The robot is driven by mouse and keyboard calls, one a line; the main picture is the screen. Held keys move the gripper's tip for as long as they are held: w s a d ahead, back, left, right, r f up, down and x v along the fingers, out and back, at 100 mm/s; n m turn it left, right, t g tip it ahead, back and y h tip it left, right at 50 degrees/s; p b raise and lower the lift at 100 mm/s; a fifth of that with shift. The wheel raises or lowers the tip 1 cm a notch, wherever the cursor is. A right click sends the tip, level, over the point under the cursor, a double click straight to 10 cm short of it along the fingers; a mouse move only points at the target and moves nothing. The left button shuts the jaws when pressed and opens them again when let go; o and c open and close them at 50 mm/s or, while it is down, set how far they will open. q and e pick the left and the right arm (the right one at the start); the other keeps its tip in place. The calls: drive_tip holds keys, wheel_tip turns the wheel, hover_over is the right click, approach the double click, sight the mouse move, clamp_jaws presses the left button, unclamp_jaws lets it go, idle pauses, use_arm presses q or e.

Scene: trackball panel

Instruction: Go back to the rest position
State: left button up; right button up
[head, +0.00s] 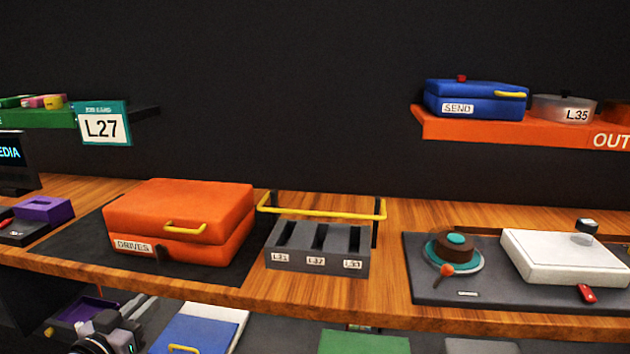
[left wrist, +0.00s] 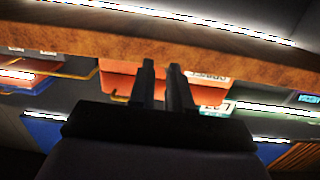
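My left gripper (head: 106,332) is low at the bottom left of the head view, below the wooden counter's front edge and apart from the counter. In the left wrist view its two dark fingers (left wrist: 162,68) stand a narrow gap apart, with nothing seen held between them. The blurred underside of the counter and an orange shape show beyond them. My right gripper is in neither view.
The dark wall behind is bare mid-view.

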use_arm(q)
drive_tip(key=s+d+f+g+p, duration=0.1)
drive_tip(key=s+d+f+g, duration=0.1)
drive_tip(key=s+d+f, duration=0.3)
drive_tip(key=s+d+f+g+p, duration=0.1)
drive_tip(key=s+d+f+g, duration=0.1)
drive_tip(key=s+d+f, duration=0.4)
drive_tip(key=s+d+f+m+g, duration=0.1)
drive_tip(key=s+d+f, duration=0.5)
drive_tip(key=s, duration=0.8)
drive_tip(key=shift+f+g+p, duration=0.25)
drive_tip(key=shift+g+p, duration=0.15)
drive_tip(key=shift+g, duration=0.4)
drive_tip(key=shift+w, duration=0.1)
